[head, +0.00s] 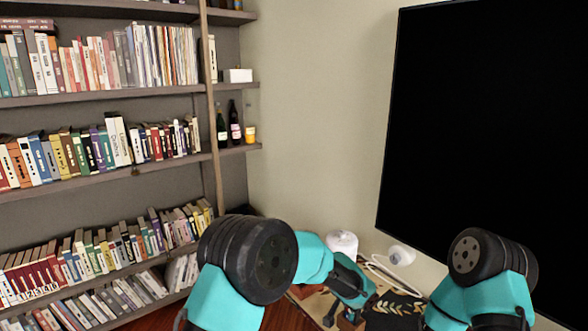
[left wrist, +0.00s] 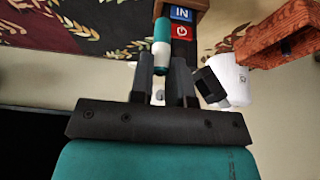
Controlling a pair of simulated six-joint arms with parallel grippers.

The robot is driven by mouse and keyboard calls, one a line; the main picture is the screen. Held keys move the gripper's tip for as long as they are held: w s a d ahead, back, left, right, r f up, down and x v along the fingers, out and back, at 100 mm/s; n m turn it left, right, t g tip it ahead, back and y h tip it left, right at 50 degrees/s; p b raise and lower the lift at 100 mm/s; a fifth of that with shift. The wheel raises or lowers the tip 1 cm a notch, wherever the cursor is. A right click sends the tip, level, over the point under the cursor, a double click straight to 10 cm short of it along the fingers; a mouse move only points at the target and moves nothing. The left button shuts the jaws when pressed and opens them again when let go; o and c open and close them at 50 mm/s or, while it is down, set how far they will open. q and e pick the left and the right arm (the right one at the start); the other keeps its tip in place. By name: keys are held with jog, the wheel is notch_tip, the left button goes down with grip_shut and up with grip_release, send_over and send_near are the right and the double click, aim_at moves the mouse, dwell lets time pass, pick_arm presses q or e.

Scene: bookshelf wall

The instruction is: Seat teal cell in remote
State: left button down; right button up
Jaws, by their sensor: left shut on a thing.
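The teal cell (left wrist: 162,45) is a small teal and white cylinder. In the left wrist view it stands between the fingertips of my left gripper (left wrist: 163,65), which is shut on it. A piece with a blue "IN" square (left wrist: 181,14) and a red power-symbol square (left wrist: 183,31) lies just right of the cell; it may be part of the remote, but I cannot tell. No cell slot can be made out. In the head view my left gripper (head: 343,314) points down at the bottom edge, and the cell cannot be made out there. My right gripper is out of view.
A dark leaf-patterned mat (left wrist: 85,25) lies beside the cell. A white cup-like object (left wrist: 232,80) and an orange-brown wooden object (left wrist: 275,38) are close on the right. In the head view a bookshelf (head: 105,100) stands left and a large black screen (head: 490,110) right.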

pick_arm(q)
jog(key=w+a+r+n+t+y, duration=0.1)
jog(key=a+r+n, duration=0.1)
jog(key=a, duration=0.9)
jog(key=w+a+r+n, duration=0.1)
jog(key=a+r+n, duration=0.1)
jog(key=a, duration=0.8)
jog(key=s+a+r+n, duration=0.1)
jog(key=s+a, duration=0.1)
jog(key=a, duration=0.6)
jog(key=s+a+r+n+y, duration=0.1)
jog(key=s+a, duration=0.2)
jog(key=a, duration=0.6)
jog(key=shift+s+a+n, duration=0.15)
jog(key=shift+n, duration=0.25)
